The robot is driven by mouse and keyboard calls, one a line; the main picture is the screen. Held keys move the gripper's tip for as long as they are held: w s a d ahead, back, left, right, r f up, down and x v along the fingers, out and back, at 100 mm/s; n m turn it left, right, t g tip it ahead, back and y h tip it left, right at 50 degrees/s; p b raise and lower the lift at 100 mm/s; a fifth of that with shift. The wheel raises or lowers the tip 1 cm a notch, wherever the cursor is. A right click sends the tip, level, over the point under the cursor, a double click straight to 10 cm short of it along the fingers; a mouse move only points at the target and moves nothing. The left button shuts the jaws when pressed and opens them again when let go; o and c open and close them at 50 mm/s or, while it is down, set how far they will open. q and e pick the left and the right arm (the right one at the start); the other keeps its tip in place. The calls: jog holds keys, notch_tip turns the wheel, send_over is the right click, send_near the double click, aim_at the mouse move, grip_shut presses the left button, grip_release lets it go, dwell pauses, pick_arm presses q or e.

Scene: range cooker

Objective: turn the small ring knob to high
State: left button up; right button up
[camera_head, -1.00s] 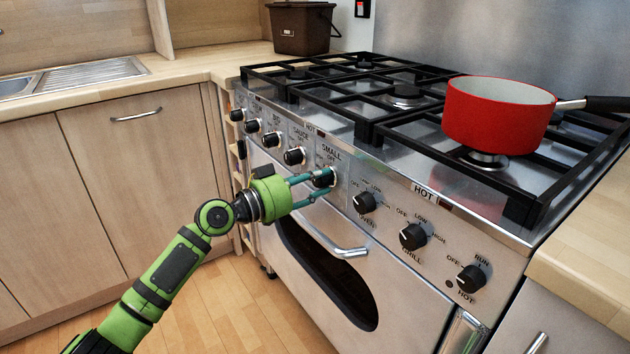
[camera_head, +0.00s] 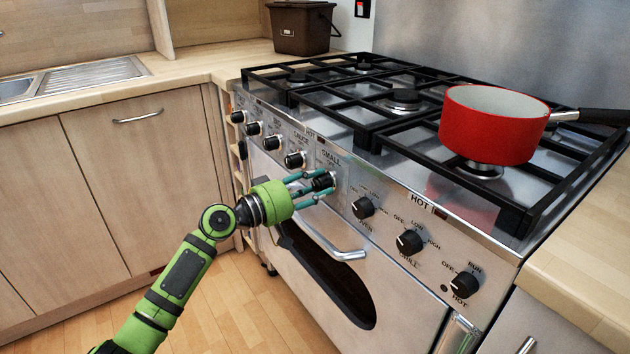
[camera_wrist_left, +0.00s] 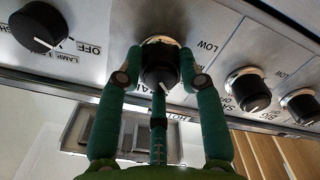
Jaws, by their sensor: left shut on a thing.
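The small ring knob (camera_head: 323,181) is a black knob on the steel front panel, under the label SMALL. My left gripper (camera_head: 318,188) is at this knob, its teal fingers shut on either side of it. In the left wrist view the knob (camera_wrist_left: 160,68) sits between the fingers of the gripper (camera_wrist_left: 162,75), with a white pointer mark on its face. The label at its setting is partly hidden by the fingers; LOW is readable to the right of it. My right gripper is not in view.
The oven knob (camera_head: 362,207) is close on the right, with the grill knob (camera_head: 410,242) beyond. Another black knob (camera_head: 295,159) is on the left. The oven door handle (camera_head: 325,240) runs below my gripper. A red pan (camera_head: 490,128) stands on the hob.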

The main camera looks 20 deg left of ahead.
pick_arm(q)
jog(key=shift+a+r+n+p, duration=0.15)
jog(key=shift+n+p, duration=0.3)
jog(key=shift+n, duration=0.65)
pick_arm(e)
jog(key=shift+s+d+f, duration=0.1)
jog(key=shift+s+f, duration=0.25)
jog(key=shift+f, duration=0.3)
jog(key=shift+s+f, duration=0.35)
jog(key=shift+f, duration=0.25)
pick_arm(q)
jog(key=shift+n, duration=0.3)
jog(key=o, duration=1.1)
jog(key=shift+o, duration=0.2)
jog(key=v, duration=1.1)
jog(key=shift+s+a, duration=0.25)
jog(key=shift+s, duration=0.1)
